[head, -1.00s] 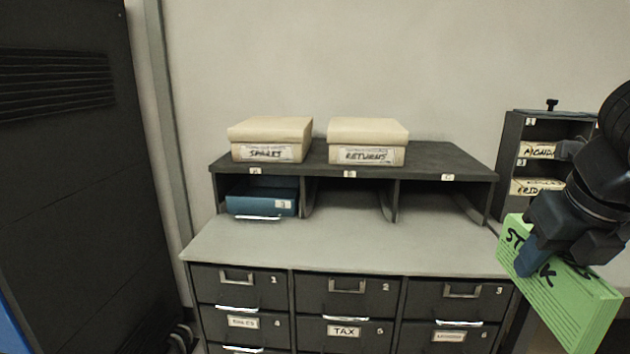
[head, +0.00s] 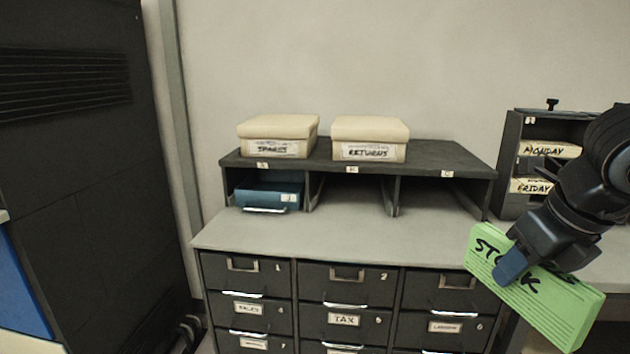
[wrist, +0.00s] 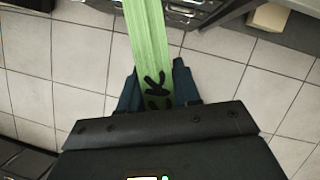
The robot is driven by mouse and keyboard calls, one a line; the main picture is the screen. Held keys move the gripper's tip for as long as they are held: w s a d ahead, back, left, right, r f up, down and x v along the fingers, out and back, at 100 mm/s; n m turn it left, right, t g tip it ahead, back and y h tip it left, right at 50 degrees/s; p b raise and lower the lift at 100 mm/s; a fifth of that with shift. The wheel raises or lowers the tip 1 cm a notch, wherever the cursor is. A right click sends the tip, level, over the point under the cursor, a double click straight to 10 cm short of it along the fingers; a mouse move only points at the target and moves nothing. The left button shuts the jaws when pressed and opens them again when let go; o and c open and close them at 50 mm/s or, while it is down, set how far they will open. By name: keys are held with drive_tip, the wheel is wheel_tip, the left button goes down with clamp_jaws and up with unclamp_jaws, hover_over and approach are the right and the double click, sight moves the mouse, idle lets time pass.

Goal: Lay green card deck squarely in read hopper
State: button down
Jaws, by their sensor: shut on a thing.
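The green card deck (head: 560,305) has black handwriting on its side, partly covered by a finger. My gripper (head: 512,264) is shut on the deck and holds it in the air, tilted, at the right of the head view. In the wrist view the deck (wrist: 150,45) stands out between the two blue fingertips (wrist: 153,88), above a tiled floor. I cannot make out a read hopper in these frames.
A cabinet of labelled drawers (head: 345,300) stands in the middle, its grey top (head: 330,238) bare in front of a pigeonhole shelf (head: 440,160). Boxes marked SPARES (head: 278,136) and RETURNS (head: 369,138) sit on it. A dark rack (head: 510,155) stands right, a tall dark cabinet (head: 80,150) left.

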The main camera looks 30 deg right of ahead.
drive_tip(key=w+a+f+n+g+y, duration=0.25)
drive_tip(key=w+a+f+n, duration=0.3)
drive_tip(key=f+n, duration=0.35)
drive_tip(key=w+a+f+n+g+y, duration=0.2)
drive_tip(key=w+a+f+n+y, duration=0.15)
drive_tip(key=w+f+n, duration=0.4)
drive_tip(key=s+a+f+n+g+h, duration=0.1)
drive_tip(key=a+f+n+g+h, duration=0.1)
drive_tip(key=a+f+n, duration=0.4)
drive_tip(key=s+a+f+n+g+h, duration=0.2)
drive_tip(key=a+f+n, duration=0.5)
drive_tip(key=f+n, duration=0.6)
drive_tip(key=n+h, duration=0.1)
drive_tip(key=n, duration=0.1)
drive_tip(key=shift+s+n, duration=0.2)
drive_tip(key=shift+n, duration=0.15)
drive_tip(key=shift+r, duration=0.1)
